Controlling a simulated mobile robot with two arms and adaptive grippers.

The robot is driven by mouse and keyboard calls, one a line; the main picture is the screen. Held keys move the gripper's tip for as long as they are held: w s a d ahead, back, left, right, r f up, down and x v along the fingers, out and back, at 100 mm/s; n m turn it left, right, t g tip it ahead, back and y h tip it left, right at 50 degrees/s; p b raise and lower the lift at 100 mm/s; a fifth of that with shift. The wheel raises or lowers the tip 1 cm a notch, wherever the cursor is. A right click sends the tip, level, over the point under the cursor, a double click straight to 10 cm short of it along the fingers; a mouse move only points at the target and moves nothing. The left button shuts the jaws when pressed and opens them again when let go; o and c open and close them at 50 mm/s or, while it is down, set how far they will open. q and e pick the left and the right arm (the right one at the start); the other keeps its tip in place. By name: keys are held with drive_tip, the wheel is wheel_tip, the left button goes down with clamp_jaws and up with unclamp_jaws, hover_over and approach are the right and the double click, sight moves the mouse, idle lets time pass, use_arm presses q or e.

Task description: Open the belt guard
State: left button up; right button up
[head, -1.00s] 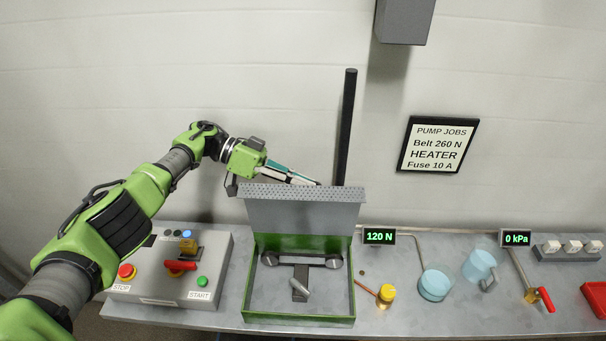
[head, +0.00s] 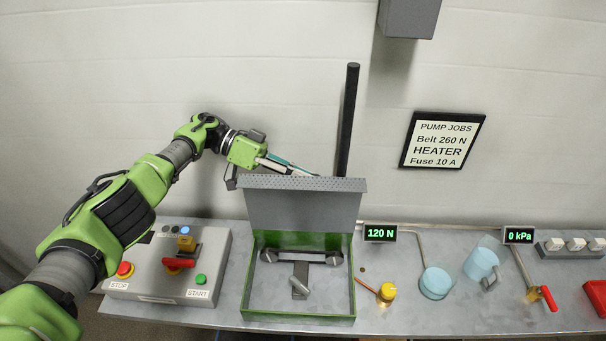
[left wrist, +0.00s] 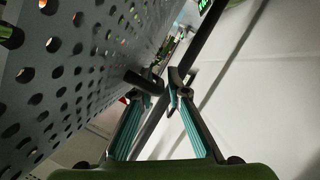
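The belt guard (head: 305,205) is a grey panel with a perforated strip along its top. It stands raised at the back of the green box (head: 298,317), leaving the box open. Inside show two rollers with a belt (head: 301,257) and a grey lever (head: 299,287). My left gripper (head: 313,175) is at the guard's top edge, reaching in from behind it. In the left wrist view the perforated guard panel (left wrist: 75,70) fills the left side, beside my left gripper (left wrist: 165,83). My right gripper is out of view.
A control box (head: 165,280) with buttons and a red switch stands left of the green box. A black post (head: 347,120) rises behind the guard.

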use_arm(q)
drive_tip(key=shift+r, duration=0.25)
wheel_tip(320, 180, up, 10)
drive_tip(key=shift+f, duration=0.2)
drive_tip(key=shift+f, duration=0.1)
idle(0.5)
